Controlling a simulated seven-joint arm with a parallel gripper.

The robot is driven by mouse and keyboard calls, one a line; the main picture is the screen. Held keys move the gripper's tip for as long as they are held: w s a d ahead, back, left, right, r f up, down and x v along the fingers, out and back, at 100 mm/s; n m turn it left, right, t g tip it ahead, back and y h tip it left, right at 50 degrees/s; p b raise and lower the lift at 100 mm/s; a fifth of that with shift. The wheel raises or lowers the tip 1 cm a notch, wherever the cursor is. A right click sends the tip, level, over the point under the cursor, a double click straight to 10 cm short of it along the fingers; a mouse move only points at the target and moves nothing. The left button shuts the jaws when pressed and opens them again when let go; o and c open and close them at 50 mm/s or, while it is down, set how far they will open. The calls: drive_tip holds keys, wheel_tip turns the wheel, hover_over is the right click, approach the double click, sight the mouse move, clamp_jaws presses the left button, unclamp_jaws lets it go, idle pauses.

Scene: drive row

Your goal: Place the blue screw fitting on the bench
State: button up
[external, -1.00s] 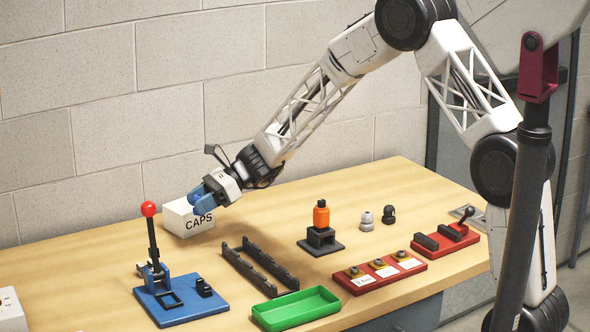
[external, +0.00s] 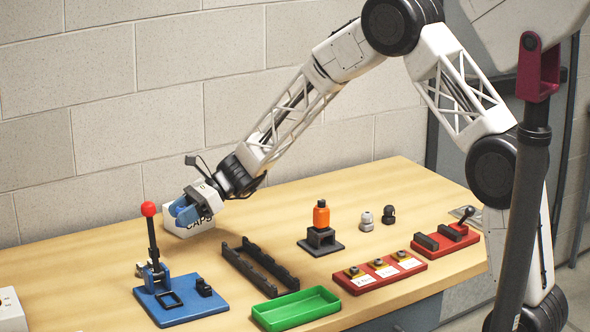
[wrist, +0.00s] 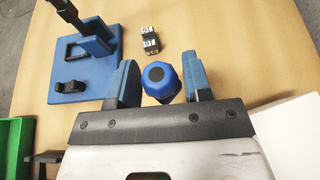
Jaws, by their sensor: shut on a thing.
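The blue screw fitting (wrist: 160,82) is a faceted blue knob with a dark round centre. In the wrist view it sits between the two blue fingers of my gripper (wrist: 160,85), which is shut on it. In the external view my gripper (external: 182,211) is low in front of the white CAPS box, and the fitting cannot be made out there. The bench (external: 110,240) is a light wood top. I cannot tell whether the fitting touches it.
The white CAPS box (external: 160,195) is close beside my gripper. A blue lever press with a red knob (external: 148,209) stands nearby. A black rack (external: 262,268) and green tray (external: 297,308) stand to the right.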

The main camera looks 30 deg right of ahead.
hover_over(185, 259)
drive_tip(key=shift+w+f, duration=0.1)
drive_tip(key=shift+f, duration=2.35)
drive_tip(key=shift+f, duration=1.9)
drive_tip(key=shift+f, duration=0.15)
drive_tip(key=o, duration=0.9)
drive_tip(key=v, duration=1.2)
drive_tip(key=shift+d+r, duration=0.1)
drive_tip(key=shift+r, duration=0.1)
